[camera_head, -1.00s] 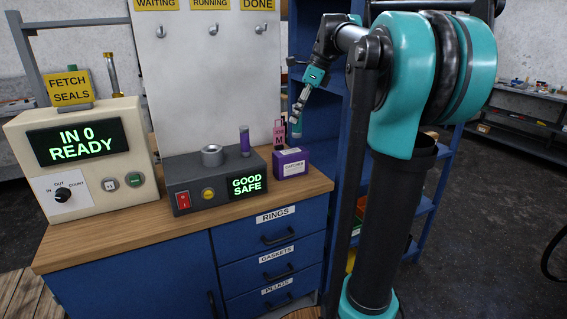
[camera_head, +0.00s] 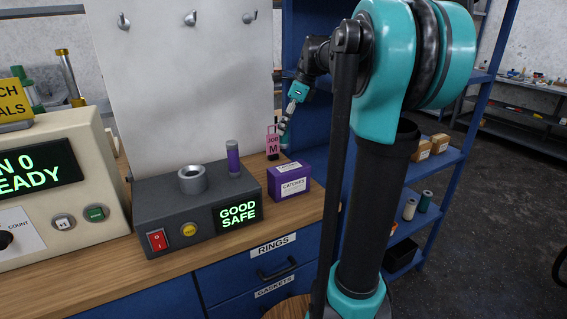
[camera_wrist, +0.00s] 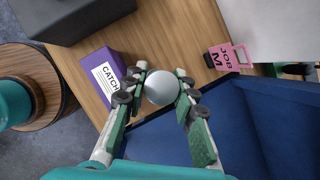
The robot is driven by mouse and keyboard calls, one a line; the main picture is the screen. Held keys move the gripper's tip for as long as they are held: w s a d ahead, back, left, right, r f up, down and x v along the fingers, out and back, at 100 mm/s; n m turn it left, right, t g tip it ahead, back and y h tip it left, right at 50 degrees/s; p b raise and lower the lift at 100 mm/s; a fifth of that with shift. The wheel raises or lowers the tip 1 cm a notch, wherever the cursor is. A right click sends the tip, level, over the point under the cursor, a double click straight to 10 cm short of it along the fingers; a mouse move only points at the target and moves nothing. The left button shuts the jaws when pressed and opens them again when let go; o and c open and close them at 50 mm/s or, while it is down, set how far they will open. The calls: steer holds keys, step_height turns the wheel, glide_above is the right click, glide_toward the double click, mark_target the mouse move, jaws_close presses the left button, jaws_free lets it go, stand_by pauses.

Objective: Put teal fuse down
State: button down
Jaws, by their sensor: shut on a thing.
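My gripper (camera_head: 284,132) is shut on the teal fuse, at the bench's back right corner in the head view. In the wrist view the fuse's round silver end (camera_wrist: 161,88) shows between the fingertips (camera_wrist: 160,92); the rest of its body is mostly hidden behind that end. The held fuse is just behind the purple CATCHES box (camera_head: 289,181) and beside the pink JOB M tag (camera_head: 273,143). I cannot tell whether the fuse touches the wooden bench top (camera_head: 312,212).
A grey tester (camera_head: 150,206) reading GOOD SAFE carries a silver socket ring (camera_head: 192,178) and a standing purple fuse (camera_head: 233,158). A cream counter box (camera_head: 90,165) stands at left. A blue shelf unit (camera_head: 447,190) stands to the right, past the bench edge.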

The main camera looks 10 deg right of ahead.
step_height(320, 180, down, 13)
steer(key=shift+r, duration=0.15)
stand_by(0.4)
steer(key=c, duration=1.2)
jaws_free()
